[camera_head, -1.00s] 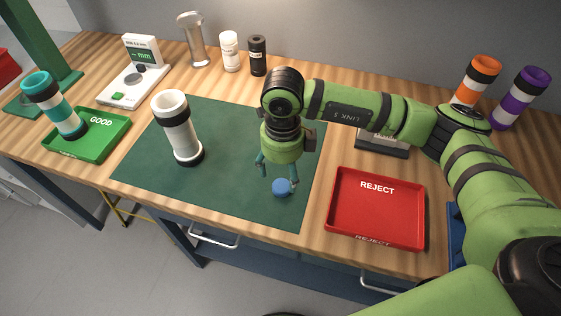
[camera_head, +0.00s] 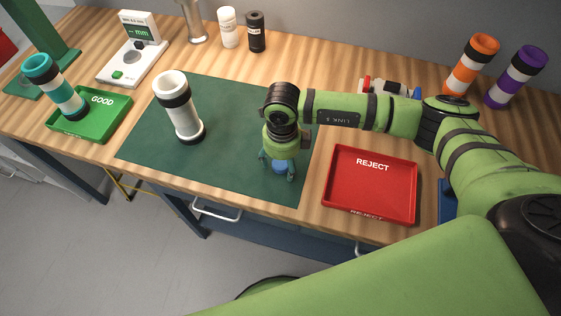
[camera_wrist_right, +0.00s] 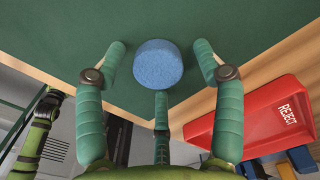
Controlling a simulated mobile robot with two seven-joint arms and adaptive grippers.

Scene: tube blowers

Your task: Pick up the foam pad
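The foam pad (camera_head: 281,167) is a small blue round piece on the green mat (camera_head: 225,160), near the mat's front right part. In the right wrist view the foam pad (camera_wrist_right: 158,63) lies between the spread fingers. My right gripper (camera_head: 278,174) points down over the pad with its fingers open around it. In the right wrist view the gripper (camera_wrist_right: 160,68) shows gaps between its fingertips and the pad, so it does not grip it. The gripper partly hides the pad in the head view. My left gripper is not in view.
A white tube with black bands (camera_head: 180,110) stands on the mat to the left. The red REJECT tray (camera_head: 345,207) is right of the gripper. The green GOOD tray (camera_head: 112,124) holds a teal tube (camera_head: 56,88). Orange (camera_head: 471,66) and purple (camera_head: 516,77) tubes stand back right.

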